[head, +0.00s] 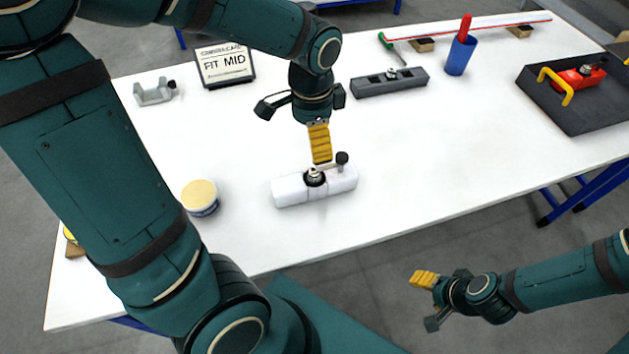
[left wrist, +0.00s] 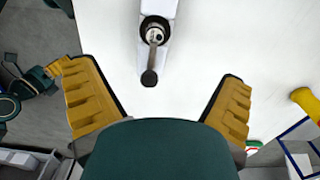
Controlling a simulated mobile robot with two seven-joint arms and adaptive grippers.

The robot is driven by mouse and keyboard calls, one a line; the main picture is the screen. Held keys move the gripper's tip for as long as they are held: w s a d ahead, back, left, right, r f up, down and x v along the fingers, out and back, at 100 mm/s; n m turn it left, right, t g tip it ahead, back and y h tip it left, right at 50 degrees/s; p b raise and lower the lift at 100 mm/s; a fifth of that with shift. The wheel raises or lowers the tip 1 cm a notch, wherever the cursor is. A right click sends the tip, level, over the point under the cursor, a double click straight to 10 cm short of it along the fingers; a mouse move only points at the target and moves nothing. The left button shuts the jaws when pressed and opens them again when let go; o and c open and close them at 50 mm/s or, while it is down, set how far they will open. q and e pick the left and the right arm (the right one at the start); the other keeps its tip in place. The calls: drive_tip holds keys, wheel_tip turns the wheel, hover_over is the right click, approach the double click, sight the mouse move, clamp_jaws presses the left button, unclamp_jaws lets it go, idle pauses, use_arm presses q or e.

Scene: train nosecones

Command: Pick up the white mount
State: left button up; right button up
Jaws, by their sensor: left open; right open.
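The white mount (head: 289,190) is a white block lying on the table near its front edge, with a round black and metal fitting and a black-knobbed lever on top. My left gripper (head: 320,150) points down just above and behind it, open and apparently not touching it. In the left wrist view, part of the white mount (left wrist: 156,8) shows at the top edge, and its lever and knob reach down between the spread yellow fingers of my left gripper (left wrist: 157,76). My right gripper (head: 430,301) is open and empty, off the table's front edge.
A cream-lidded tub (head: 200,197) stands left of the mount. Behind are a grey bracket (head: 155,92), a sign (head: 225,66), a dark grey block (head: 390,83) and a blue cup (head: 460,56).

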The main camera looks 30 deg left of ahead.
sight(313, 180)
use_arm(q)
wheel_tip(313, 180, down, 9)
drive_tip(key=shift+r+b, duration=0.1)
drive_tip(key=shift+b, duration=1.05)
drive_tip(key=f, duration=0.1)
drive_tip(key=f+b, duration=0.1)
drive_tip(key=f, duration=0.2)
drive_tip(key=shift+s+d+f+b, duration=0.2)
drive_tip(key=shift+s+b, duration=0.15)
drive_tip(key=shift+f, duration=0.45)
drive_tip(key=c, duration=1.5)
